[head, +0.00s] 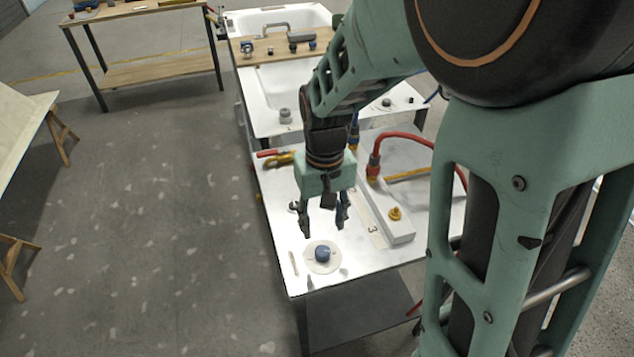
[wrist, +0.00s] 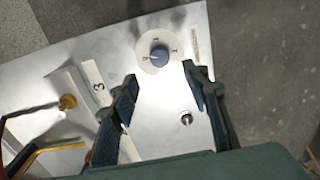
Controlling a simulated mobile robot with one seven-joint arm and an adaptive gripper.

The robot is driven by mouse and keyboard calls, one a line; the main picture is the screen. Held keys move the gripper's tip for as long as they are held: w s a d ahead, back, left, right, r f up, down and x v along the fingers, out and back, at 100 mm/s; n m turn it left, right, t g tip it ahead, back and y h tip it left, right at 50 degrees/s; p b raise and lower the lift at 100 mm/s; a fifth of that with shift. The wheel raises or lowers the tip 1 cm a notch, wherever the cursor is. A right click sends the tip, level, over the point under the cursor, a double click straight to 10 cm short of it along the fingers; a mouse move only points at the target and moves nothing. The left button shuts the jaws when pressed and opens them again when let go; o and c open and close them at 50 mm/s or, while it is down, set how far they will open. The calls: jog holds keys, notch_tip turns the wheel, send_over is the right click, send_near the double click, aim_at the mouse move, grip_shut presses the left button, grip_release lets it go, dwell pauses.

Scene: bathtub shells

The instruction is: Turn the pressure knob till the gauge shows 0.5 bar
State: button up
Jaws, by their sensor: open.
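The blue knob (head: 322,254) sits on a round pale dial plate near the front corner of the white metal bench top. It also shows in the wrist view (wrist: 159,54), beyond my fingertips, with small marks on the plate around it. My gripper (head: 322,228) is open and empty, pointing down above the bench, a little behind the knob and not touching it. In the wrist view its two blue-grey fingers (wrist: 160,78) stand wide apart. A small round metal-rimmed fitting (wrist: 187,118) lies between the fingers. I cannot make out a gauge reading.
A pale block with a yellow knob (head: 395,213) and a label reading 3 stands right of my gripper. A red hose (head: 405,137) curves behind it. A white tub (head: 275,95) stands farther back.

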aim_at(323, 251)
notch_tip(323, 251, down, 10)
jog(key=shift+w+f, duration=0.1)
dwell(0.4)
jog(key=c, duration=1.2)
jog(key=shift+o, duration=0.2)
jog(key=shift+m, duration=0.9)
jog(key=o, duration=1.2)
jog(key=shift+c, duration=0.2)
notch_tip(323, 251, up, 12)
